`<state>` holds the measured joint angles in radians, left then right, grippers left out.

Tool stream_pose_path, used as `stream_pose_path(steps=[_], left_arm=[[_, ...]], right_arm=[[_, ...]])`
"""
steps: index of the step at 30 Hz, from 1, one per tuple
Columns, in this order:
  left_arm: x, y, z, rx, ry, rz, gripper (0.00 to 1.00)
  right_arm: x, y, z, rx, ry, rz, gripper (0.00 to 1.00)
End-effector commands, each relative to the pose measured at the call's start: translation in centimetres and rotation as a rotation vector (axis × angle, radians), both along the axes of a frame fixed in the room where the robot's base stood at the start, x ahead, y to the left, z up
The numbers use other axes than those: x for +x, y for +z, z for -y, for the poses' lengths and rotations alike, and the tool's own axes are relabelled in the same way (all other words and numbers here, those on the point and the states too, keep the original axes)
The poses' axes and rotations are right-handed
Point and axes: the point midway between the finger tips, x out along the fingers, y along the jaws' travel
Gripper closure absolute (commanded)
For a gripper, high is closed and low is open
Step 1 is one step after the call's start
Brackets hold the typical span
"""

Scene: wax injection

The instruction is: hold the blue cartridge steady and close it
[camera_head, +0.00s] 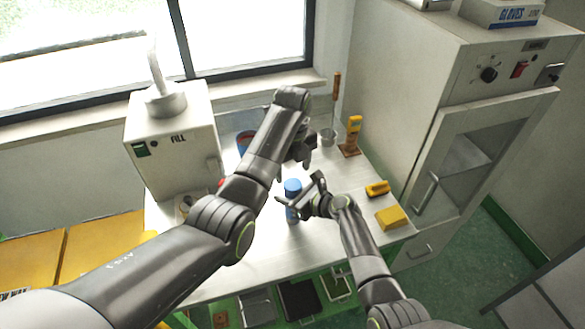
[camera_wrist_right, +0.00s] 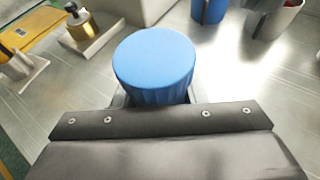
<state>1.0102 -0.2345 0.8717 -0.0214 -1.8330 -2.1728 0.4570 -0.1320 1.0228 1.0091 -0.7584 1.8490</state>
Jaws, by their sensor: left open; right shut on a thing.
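The blue cartridge (camera_head: 292,187) stands upright on the white bench, with a round blue ribbed top. In the right wrist view its blue top (camera_wrist_right: 153,62) fills the space just beyond the fingers. My right gripper (camera_head: 301,202) is shut on the cartridge body below this top. The fingers hide the middle of the body, and I cannot tell how tightly the top sits. My left gripper (camera_head: 304,150) is open and empty, apart from the cartridge, farther back above the bench.
A white FILL machine (camera_head: 172,140) stands at the back left. A small grey cup (camera_head: 328,137) and a yellow device on a wooden stand (camera_head: 352,135) are behind right. Yellow blocks (camera_head: 392,217) lie at the right. A tall cabinet (camera_head: 410,90) bounds the right side.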

Motion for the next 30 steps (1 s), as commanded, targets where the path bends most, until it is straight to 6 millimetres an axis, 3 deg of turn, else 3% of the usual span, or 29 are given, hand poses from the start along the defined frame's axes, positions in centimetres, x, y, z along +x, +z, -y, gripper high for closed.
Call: stream_pose_path(steps=[8,30], left_arm=[[0.0,0.1,0.0,0.0,0.169,0.0,0.36],[0.0,1.3,0.0,-0.001,1.363,-0.001,0.36]], right_arm=[[0.0,0.0,0.0,-0.002,-0.001,0.0,1.0],[0.0,0.0,0.0,-0.002,-0.001,0.0,1.0]])
